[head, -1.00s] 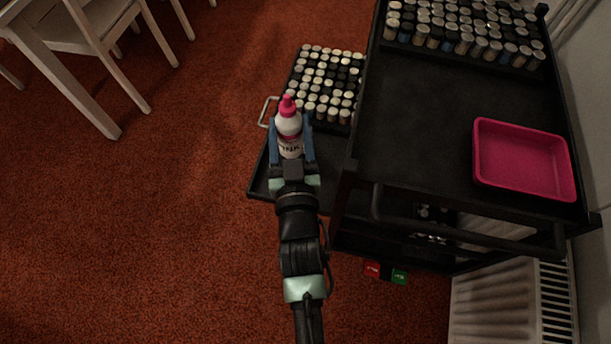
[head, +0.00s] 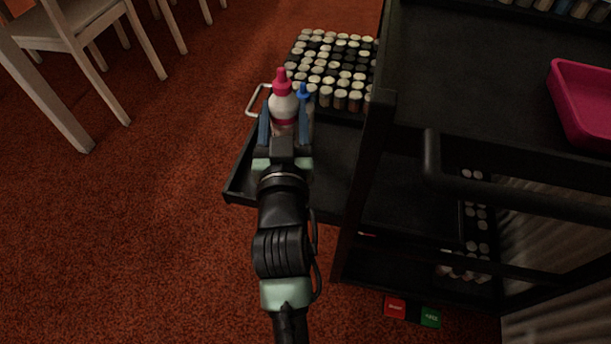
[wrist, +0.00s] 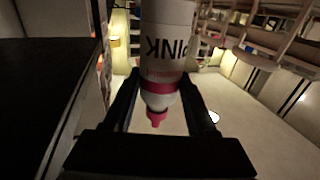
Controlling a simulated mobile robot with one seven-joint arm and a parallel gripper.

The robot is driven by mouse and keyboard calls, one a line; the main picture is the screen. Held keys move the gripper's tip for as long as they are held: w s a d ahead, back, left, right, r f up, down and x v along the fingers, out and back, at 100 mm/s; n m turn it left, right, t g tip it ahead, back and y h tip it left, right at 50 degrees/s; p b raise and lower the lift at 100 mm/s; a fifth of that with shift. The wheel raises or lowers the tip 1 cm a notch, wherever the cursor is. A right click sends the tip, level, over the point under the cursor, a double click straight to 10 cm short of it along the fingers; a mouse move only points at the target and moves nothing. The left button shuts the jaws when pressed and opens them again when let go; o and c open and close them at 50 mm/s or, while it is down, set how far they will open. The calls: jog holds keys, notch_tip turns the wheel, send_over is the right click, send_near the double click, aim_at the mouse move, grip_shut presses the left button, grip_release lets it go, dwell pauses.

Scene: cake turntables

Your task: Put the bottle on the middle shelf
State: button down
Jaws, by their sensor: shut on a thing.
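The bottle (head: 284,104) is white with a pink cap and a pink band, and its label reads PINK in the wrist view (wrist: 165,45). My gripper (head: 284,128) is shut on it, one blue finger on each side. It looks upright in the head view. Below the cart's top, a black shelf (head: 325,165), seemingly the middle one, sticks out to the left. The bottle appears over or beside this shelf's left edge; its height above it is unclear. The bottle's lower part is hidden by my gripper in the head view.
Several pale-topped jars (head: 335,62) fill the shelf's far part; its near part is bare. A pink tray (head: 585,105) stands on the cart's top. A dark post (head: 368,170) and handle (head: 432,165) stand to the right.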

jog(key=shift+w+f+b, duration=0.1)
jog(key=shift+f+b, duration=0.65)
jog(key=shift+f, duration=0.15)
notch_tip(320, 180, down, 9)
jog(key=b, duration=0.6)
jog(key=shift+f, duration=0.15)
jog(key=shift+f+b, duration=0.2)
jog(key=shift+b, duration=0.15)
jog(key=shift+c, duration=1)
grip_release()
jog(key=shift+r, duration=0.25)
jog(key=s, duration=1.2)
jog(key=shift+a+p, duration=0.25)
jog(key=shift+p, duration=0.15)
jog(key=shift+f, duration=0.1)
